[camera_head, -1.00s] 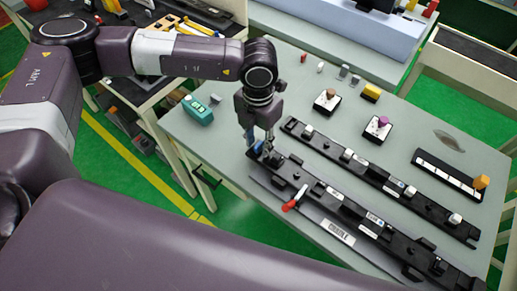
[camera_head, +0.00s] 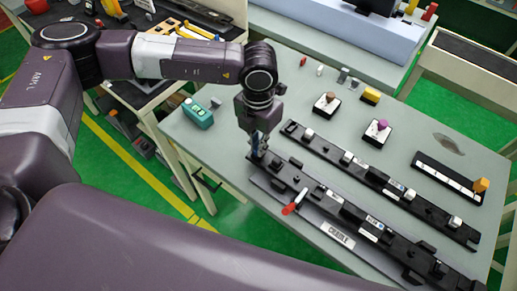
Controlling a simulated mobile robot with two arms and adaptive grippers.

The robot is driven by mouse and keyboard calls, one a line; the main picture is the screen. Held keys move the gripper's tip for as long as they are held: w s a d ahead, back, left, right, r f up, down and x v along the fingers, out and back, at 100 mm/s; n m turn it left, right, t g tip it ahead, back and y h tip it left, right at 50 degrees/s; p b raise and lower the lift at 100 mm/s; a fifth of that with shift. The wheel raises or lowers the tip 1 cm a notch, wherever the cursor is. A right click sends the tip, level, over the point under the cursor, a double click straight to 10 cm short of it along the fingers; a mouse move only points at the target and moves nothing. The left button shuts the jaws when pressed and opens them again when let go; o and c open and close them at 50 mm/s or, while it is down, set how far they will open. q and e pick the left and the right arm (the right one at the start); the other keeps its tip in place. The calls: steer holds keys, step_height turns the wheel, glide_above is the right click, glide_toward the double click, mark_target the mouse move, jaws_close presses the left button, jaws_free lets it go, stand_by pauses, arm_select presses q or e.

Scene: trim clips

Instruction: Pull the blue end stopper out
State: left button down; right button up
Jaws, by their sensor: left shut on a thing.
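The blue end stopper (camera_head: 255,144) is at the left end of the long black cradle rail (camera_head: 310,187), mostly hidden by the fingers. My left gripper (camera_head: 258,150) points down over that end and is shut on the stopper. I cannot tell whether the stopper is still seated in the rail. A lever with a red tip (camera_head: 290,208) stands on the cradle, to the right of my gripper. My right gripper is not in view.
A second black rail (camera_head: 375,178) with pale clips lies behind the cradle. A teal device (camera_head: 198,113) stands to the left. Small stands with a brown knob (camera_head: 328,102) and a purple knob (camera_head: 378,130) stand farther back. A black strip (camera_head: 450,178) lies at the right.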

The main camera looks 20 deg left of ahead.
arm_select(q)
steer(key=shift+w+r, duration=0.1)
steer(key=shift+r, duration=0.3)
stand_by(0.3)
steer(key=shift+r+p, duration=1.05)
steer(key=shift+r, duration=1.95)
